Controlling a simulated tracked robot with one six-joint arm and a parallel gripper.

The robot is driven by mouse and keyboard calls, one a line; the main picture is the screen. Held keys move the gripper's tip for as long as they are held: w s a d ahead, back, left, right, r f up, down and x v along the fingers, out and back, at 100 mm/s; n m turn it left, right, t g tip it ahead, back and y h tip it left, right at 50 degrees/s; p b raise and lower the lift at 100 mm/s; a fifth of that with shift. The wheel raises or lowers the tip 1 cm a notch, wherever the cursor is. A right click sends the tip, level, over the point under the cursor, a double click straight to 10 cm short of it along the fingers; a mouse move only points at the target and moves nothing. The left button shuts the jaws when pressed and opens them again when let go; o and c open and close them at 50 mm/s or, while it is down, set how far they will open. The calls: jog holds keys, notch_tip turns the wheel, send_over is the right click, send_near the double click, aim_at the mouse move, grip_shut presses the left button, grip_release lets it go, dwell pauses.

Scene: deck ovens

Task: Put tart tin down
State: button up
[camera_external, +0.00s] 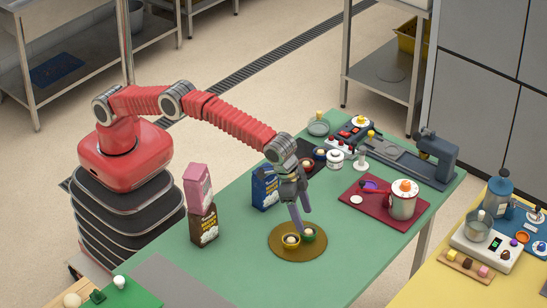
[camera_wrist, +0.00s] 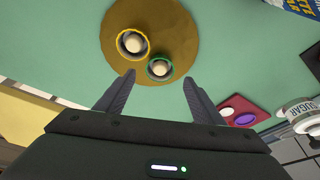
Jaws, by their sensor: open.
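Two small round tins, each with a pale ball of filling, rest on a round brown mat (camera_external: 283,256). The yellow tin (camera_external: 290,245) is on the left of the green tin (camera_external: 308,238) in the external view. In the wrist view the yellow tin (camera_wrist: 121,51) and the green tin (camera_wrist: 149,73) also sit on the brown mat (camera_wrist: 180,25). My gripper (camera_external: 301,221) is just above the green tin, pointing down. In the wrist view its two fingers (camera_wrist: 159,80) are apart with nothing between them, and the green tin shows just beyond the fingertips.
A blue packet (camera_external: 264,190) stands behind the mat, and a pink packet (camera_external: 197,185) sits on a dark one (camera_external: 204,228) at left. The green table (camera_external: 235,270) is clear around the mat.

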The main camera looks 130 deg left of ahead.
jog(key=v, duration=0.6)
jog(key=shift+r, duration=0.25)
jog(key=shift+s+r, duration=0.1)
dwell(0.3)
jog(key=s+d+r+m+t, duration=0.1)
jog(key=s+d+r, duration=0.1)
jog(key=s+r, duration=0.85)
jog(key=s+d+r+m, duration=0.1)
jog(key=s+d+r, duration=0.2)
jog(key=s+r, duration=0.8)
jog(key=s+f+m, duration=0.1)
jog(key=s+f, duration=0.3)
jog(key=s, duration=0.7)
jog(key=s+d+f+t+h, duration=0.1)
jog(key=s+f, duration=0.2)
jog(key=s, duration=0.7)
jog(key=s+d+f+m, duration=0.1)
jog(key=s+f, duration=0.3)
jog(key=s, duration=0.7)
jog(key=shift+s+d+f+m, duration=0.25)
jog(key=shift+s+f+m, duration=0.05)
jog(key=shift+o, duration=0.3)
